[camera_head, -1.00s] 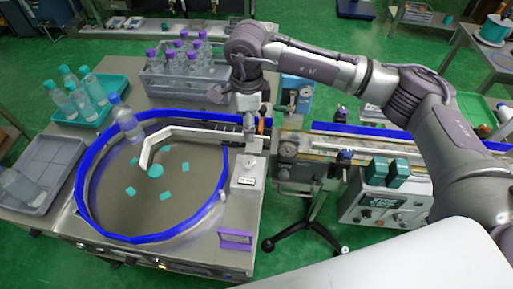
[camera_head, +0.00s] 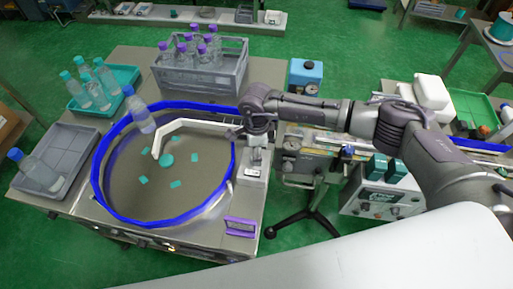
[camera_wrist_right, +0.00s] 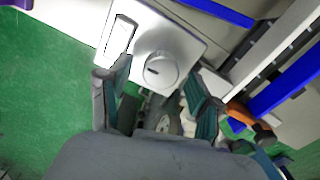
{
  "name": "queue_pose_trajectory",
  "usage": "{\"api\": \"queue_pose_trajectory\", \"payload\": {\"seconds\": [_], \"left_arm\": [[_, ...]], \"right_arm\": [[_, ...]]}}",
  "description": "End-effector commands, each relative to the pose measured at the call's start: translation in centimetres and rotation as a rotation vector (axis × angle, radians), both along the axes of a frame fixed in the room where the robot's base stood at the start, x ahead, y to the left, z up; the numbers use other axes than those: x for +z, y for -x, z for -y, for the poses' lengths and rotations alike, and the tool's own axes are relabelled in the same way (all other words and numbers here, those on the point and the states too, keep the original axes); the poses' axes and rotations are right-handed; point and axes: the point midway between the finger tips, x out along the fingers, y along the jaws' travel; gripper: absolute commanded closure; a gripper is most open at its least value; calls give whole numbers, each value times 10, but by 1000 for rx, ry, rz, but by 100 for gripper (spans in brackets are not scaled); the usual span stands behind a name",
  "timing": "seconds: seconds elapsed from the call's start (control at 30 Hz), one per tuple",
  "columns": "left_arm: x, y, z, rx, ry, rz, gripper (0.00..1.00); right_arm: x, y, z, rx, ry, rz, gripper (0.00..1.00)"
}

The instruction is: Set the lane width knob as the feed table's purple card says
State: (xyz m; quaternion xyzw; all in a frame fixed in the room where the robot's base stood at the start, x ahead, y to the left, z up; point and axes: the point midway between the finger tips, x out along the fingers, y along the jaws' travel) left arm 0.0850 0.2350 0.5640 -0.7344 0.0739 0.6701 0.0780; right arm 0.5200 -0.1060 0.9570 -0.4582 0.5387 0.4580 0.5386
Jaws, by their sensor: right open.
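The purple card (camera_head: 240,227) stands at the front right corner of the feed table (camera_head: 212,240); its writing is too small to read. A round pale knob (camera_wrist_right: 161,70) with a short dark mark sits on a light plate (camera_wrist_right: 185,42) in the right wrist view. Beside it on the plate is a dark-framed white label (camera_wrist_right: 119,36). My right gripper (camera_wrist_right: 158,86) is open, with its fingers pointing at the knob, one to each side, and nothing between them. Whether they touch the knob I cannot tell. In the head view, my right wrist hides the knob. My left gripper is out of view.
A grey crate (camera_head: 200,78) of purple-capped bottles stands behind. A teal tray (camera_head: 112,100) and a grey tray (camera_head: 60,150) lie at left. A conveyor adjoins at right.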

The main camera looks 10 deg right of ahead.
Motion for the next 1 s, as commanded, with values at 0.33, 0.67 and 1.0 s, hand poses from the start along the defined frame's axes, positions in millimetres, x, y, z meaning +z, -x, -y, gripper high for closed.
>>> {"api": "queue_pose_trajectory", "payload": {"seconds": [0.33, 0.67, 1.0], "left_arm": [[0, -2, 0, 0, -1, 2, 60], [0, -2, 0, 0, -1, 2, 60], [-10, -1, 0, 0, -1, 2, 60]], "right_arm": [[0, 0, 0, 0, 0, 0, 56], [0, 0, 0, -2, 0, 0, 96], [-2, 0, 0, -100, 0, 0, 96]]}}
